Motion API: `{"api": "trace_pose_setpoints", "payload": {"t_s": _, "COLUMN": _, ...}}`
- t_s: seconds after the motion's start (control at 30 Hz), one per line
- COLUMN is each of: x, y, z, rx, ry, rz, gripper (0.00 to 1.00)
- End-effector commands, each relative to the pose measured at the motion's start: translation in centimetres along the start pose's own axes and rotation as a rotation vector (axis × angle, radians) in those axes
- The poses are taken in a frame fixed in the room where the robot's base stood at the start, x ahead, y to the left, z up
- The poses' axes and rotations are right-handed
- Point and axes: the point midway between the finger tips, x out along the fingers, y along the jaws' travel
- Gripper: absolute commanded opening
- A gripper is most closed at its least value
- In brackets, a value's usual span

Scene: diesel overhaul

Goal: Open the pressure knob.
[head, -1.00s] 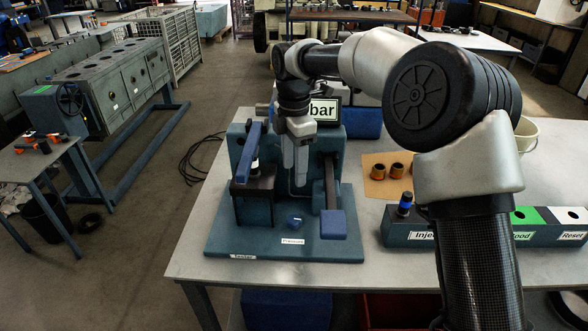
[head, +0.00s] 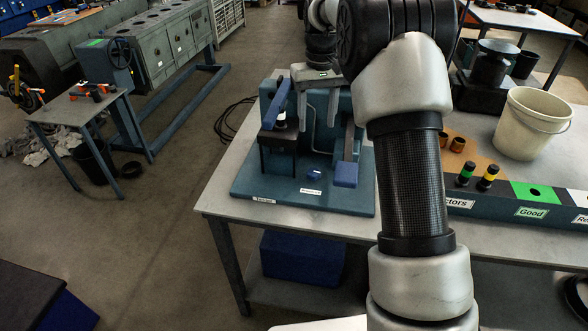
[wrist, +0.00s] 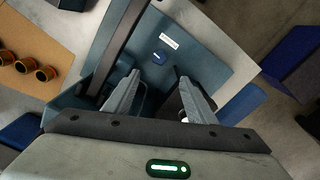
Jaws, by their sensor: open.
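The pressure knob (head: 314,174) is a small blue knob on the teal base of the tester (head: 262,189), just behind a white "Pressure" label (head: 310,191). The knob also shows in the wrist view (wrist: 159,57), beyond my fingertips. My gripper (head: 318,122) is open and empty, pointing down above the tester, between its upright parts. In the head view its fingertips are behind and above the knob, apart from it. The wrist view shows both fingers (wrist: 159,79) spread, with nothing between them. The tester's display is hidden by my arm.
A blue lever (head: 277,103) stands left of my gripper, and a blue pad (head: 346,174) sits to the right of the knob. Injectors (head: 488,178), a rack (head: 515,210) and a white bucket (head: 535,125) are right of my arm. The base around the knob is clear.

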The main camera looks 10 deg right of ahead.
Motion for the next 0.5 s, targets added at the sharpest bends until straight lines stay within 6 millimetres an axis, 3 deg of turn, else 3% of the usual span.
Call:
{"api": "trace_pose_setpoints", "payload": {"t_s": 0.17, "x": 2.3, "y": 0.0, "z": 0.1, "rx": 0.002, "ry": -0.003, "rz": 0.000, "gripper": 0.51}}
{"api": "trace_pose_setpoints", "payload": {"t_s": 0.5, "x": 9.7, "y": -0.1, "z": 0.1, "rx": -0.002, "ry": -0.005, "rz": 0.000, "gripper": 0.51}}
